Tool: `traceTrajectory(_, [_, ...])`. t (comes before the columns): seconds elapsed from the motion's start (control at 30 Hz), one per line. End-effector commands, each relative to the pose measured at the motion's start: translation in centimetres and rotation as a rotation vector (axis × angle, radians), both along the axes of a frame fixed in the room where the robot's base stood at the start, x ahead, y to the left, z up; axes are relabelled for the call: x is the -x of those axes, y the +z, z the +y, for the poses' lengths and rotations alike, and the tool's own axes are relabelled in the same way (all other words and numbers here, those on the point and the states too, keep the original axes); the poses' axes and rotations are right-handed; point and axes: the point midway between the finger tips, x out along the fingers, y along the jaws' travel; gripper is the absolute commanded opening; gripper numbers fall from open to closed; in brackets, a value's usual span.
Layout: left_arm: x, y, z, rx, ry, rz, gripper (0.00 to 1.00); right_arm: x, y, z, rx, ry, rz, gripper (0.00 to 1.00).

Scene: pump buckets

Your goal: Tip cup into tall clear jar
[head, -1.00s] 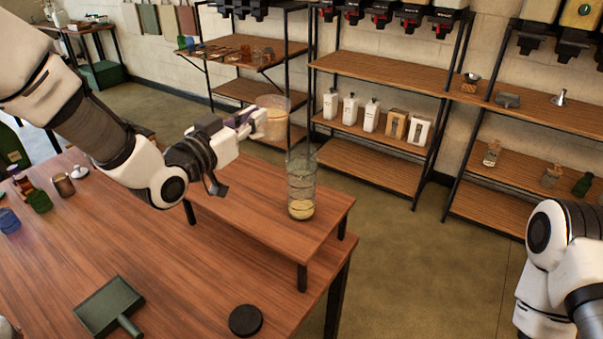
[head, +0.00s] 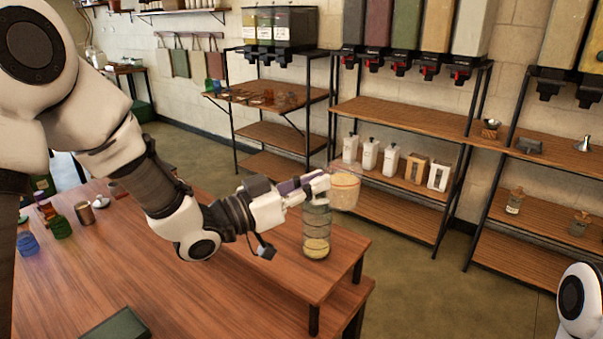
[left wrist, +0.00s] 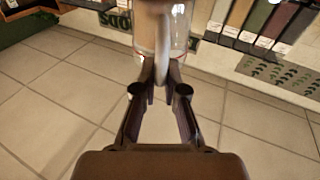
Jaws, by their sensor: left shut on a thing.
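A clear cup (head: 345,190) with pale contents is held in my left gripper (head: 322,186), which is shut on its side. The cup looks about upright in the head view. The cup shows up and to the right of the jar's top, and the gripper's fingers overlap the jar's mouth. Whether they touch I cannot tell. In the left wrist view, the clear cup (left wrist: 182,30) is between the fingers (left wrist: 161,78). My right gripper is out of view.
A metal canister (head: 85,213) and blue and green jars stand at the left. A green tray (head: 115,325) lies at the front. Racks with white bottles (head: 369,155) and dispensers stand behind, across open floor.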

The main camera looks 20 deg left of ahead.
Motion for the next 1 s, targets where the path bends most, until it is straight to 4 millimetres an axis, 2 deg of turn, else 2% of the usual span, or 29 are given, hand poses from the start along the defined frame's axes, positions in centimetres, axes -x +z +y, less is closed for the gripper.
traceTrajectory(0.03, [-0.2, 0.7, 0.2, 0.021, 0.003, 0.019, 0.00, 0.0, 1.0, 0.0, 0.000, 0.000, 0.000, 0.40])
traceTrajectory(0.2, [-1.0, 1.4, 1.1, 0.139, 0.005, 0.129, 0.00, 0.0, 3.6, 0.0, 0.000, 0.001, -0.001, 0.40])
traceTrajectory(0.43, [-1.9, 1.5, 2.1, 0.326, 0.006, 0.299, 0.00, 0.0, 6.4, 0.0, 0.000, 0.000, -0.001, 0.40])
traceTrajectory(0.63, [-2.2, 1.0, 2.4, 0.406, 0.007, 0.373, 0.00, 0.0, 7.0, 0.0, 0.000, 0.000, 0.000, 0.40])
traceTrajectory(1.0, [-2.2, 0.9, 2.4, 0.411, 0.006, 0.377, 0.00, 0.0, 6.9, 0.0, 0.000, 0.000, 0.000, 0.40])
